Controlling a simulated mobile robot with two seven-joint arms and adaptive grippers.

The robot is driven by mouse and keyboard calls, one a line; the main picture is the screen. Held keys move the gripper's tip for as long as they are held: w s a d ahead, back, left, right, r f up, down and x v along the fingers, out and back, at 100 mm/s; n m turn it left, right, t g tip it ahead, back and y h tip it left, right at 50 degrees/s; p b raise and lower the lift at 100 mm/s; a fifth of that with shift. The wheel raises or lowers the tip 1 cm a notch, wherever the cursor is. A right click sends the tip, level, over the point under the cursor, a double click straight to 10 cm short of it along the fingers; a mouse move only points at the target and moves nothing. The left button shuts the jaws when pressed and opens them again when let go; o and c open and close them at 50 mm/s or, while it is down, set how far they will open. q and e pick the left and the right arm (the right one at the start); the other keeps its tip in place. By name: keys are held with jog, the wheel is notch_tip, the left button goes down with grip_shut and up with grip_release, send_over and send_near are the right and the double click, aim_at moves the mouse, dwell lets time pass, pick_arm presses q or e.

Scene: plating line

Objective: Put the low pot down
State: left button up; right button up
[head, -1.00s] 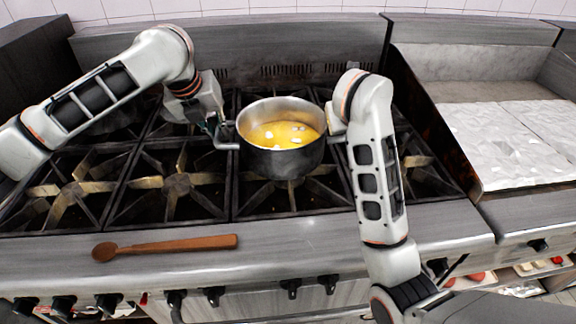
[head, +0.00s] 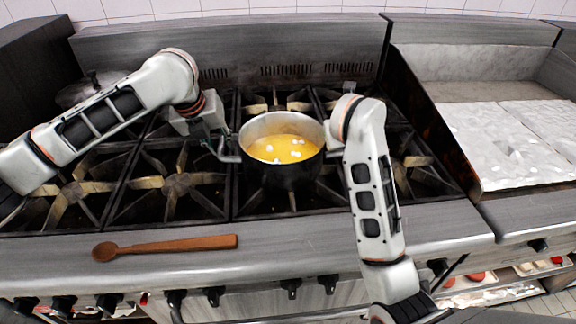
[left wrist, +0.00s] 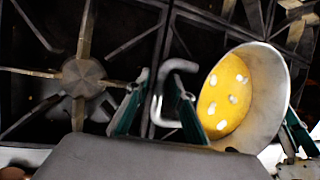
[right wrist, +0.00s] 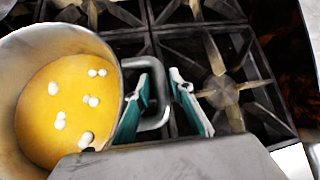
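The low pot (head: 283,178) is a dark metal pot with yellow liquid and several white lumps in it. It appears level and resting on the grate of a middle burner. My left gripper (head: 221,150) is at its left handle; in the left wrist view the fingers (left wrist: 158,92) stand apart with the handle (left wrist: 157,108) between them. In the right wrist view my right gripper (right wrist: 160,90) also has its fingers apart, with the right handle (right wrist: 162,112) between them. In the head view my right arm hides most of the right gripper.
The stove grate (head: 178,184) has free burners left of the pot. A wooden spoon (head: 170,246) lies on the front ledge. Another dark pot (head: 92,88) stands at the back left, partly behind my left arm. A griddle section (head: 505,140) with white slabs is at the right.

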pick_arm(q)
jog(key=shift+r, duration=0.15)
dwell(0.4)
pick_arm(e)
jog(key=shift+r, duration=0.2)
pick_arm(q)
jog(key=v, duration=1.1)
jog(key=shift+s+r, duration=0.2)
jog(key=shift+r, duration=0.1)
pick_arm(e)
notch_tip(320, 180, up, 10)
jog(key=shift+f, duration=0.1)
pick_arm(q)
jog(key=shift+a, duration=0.1)
